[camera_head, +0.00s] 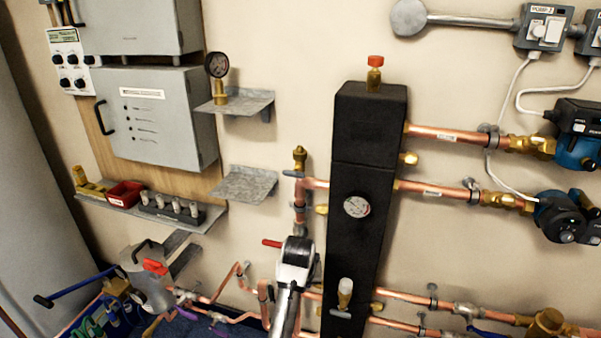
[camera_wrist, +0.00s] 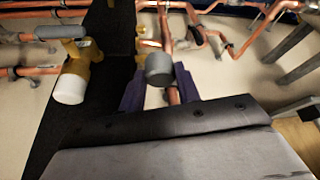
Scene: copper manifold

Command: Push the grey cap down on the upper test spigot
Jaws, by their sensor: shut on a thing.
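The grey cap (camera_wrist: 160,68) shows in the wrist view between the two dark fingertips of my gripper (camera_wrist: 160,88), which is shut on it. In the head view my gripper (camera_head: 297,255) is in front of the wall, left of the black manifold, and its body hides the cap. A bare brass spigot (camera_head: 299,157), which looks like the upper test spigot, stands upright above my gripper in the picture, with a small grey lever below it. My gripper is apart from this spigot.
The tall black manifold (camera_head: 369,130) stands close right of my gripper. A white-topped valve (camera_head: 345,290) juts from its lower front and also shows in the wrist view (camera_wrist: 68,85). A red lever (camera_head: 272,243) is just left of my gripper. An empty grey shelf (camera_head: 243,186) is further left.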

